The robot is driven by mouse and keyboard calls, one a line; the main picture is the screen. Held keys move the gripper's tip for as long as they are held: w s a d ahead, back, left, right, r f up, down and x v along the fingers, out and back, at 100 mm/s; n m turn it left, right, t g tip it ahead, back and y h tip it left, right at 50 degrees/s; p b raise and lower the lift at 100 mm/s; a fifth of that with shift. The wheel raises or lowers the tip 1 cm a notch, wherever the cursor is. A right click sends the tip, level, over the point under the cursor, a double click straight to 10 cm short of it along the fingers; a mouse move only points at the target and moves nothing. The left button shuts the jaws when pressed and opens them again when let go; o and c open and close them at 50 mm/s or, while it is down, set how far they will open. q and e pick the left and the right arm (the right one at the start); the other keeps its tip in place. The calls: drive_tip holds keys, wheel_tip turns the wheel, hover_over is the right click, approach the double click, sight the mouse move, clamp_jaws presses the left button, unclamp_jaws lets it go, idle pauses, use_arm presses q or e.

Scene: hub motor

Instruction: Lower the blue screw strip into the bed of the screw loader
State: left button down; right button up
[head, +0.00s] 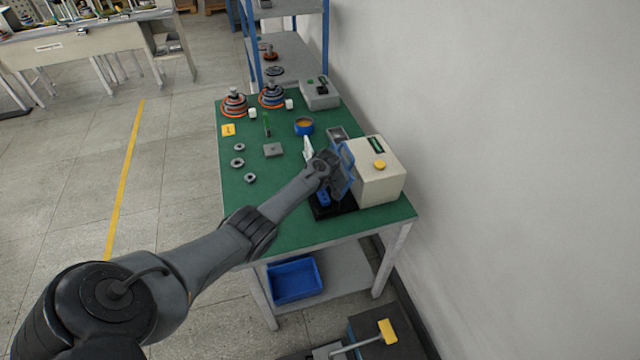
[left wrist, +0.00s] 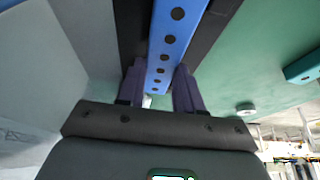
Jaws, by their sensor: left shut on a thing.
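The blue screw strip (left wrist: 172,40), with a row of dark round holes, runs between the two fingers of my left gripper (left wrist: 158,84) in the left wrist view. The gripper is shut on it. Dark bands of the loader's black bed show on both sides of the strip; I cannot tell whether it touches the bed. In the head view my left gripper (head: 327,180) is over the black base (head: 345,207) of the cream screw loader (head: 383,178), and a blue piece of the strip (head: 323,199) shows just below it. My right gripper is not in view.
A white wall stands close on the right. The table's front left area is clear.

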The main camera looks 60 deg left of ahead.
use_arm(q)
drive_tip(key=shift+f, duration=0.2)
idle(0.3)
drive_tip(key=c, duration=1)
unclamp_jaws()
drive_tip(key=o, duration=0.3)
drive_tip(key=shift+s, duration=0.2)
drive_tip(key=shift+o, duration=0.2)
drive_tip(key=shift+w, duration=0.1)
